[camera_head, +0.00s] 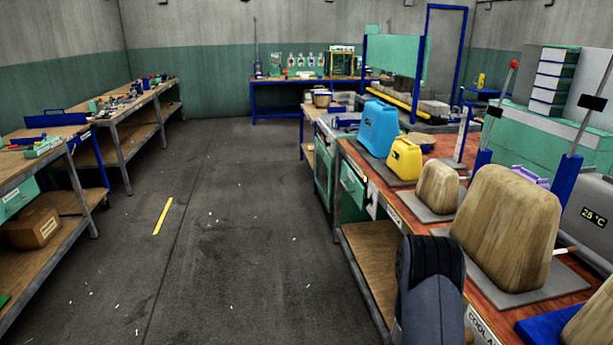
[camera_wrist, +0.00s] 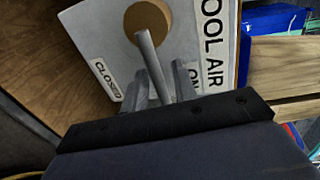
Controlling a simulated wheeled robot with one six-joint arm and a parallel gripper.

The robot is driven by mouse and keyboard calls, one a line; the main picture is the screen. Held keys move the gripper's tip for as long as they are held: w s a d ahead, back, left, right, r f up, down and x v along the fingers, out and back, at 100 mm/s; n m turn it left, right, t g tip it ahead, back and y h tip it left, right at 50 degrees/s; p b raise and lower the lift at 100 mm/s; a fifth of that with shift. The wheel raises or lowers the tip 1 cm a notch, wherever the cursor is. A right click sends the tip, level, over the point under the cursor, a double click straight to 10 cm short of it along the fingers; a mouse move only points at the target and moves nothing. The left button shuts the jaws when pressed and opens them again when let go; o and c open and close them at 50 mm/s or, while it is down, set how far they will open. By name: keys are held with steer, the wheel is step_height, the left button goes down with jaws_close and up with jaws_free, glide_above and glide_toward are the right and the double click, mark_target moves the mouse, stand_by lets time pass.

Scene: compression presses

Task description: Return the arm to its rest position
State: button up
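My gripper (camera_wrist: 160,78) shows in the wrist view in front of a pale panel (camera_wrist: 95,35). Its two grey fingers stand apart, on either side of a grey lever (camera_wrist: 148,45). The lever rises from a round brown hub (camera_wrist: 150,17) on the panel. The fingers look open around the lever, with gaps beside it. The panel reads "COOL AIR" and "CLOSED", with another label partly hidden by a finger. In the head view, my dark arm (camera_head: 430,285) stands at the front edge of the red-topped bench (camera_head: 440,230); the fingers are hidden there.
The bench holds wooden blocks (camera_head: 508,225) (camera_head: 438,187), a yellow piece (camera_head: 404,159) and a blue piece (camera_head: 379,128). A press lever (camera_head: 497,100) rises behind them. Open floor (camera_head: 240,230) lies left of the bench, with workbenches (camera_head: 120,115) along the far left.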

steer(key=shift+a, duration=0.1)
steer(key=w+v, duration=0.1)
steer(key=v, duration=1)
steer(key=x, duration=0.7)
steer(key=s+x, duration=0.1)
steer(key=x, duration=0.3)
steer(key=shift+f, duration=0.2)
steer(key=shift+f+m+b, duration=0.25)
steer(key=shift+m+b, duration=0.35)
steer(key=shift+b, duration=0.25)
steer(key=shift+r, duration=0.1)
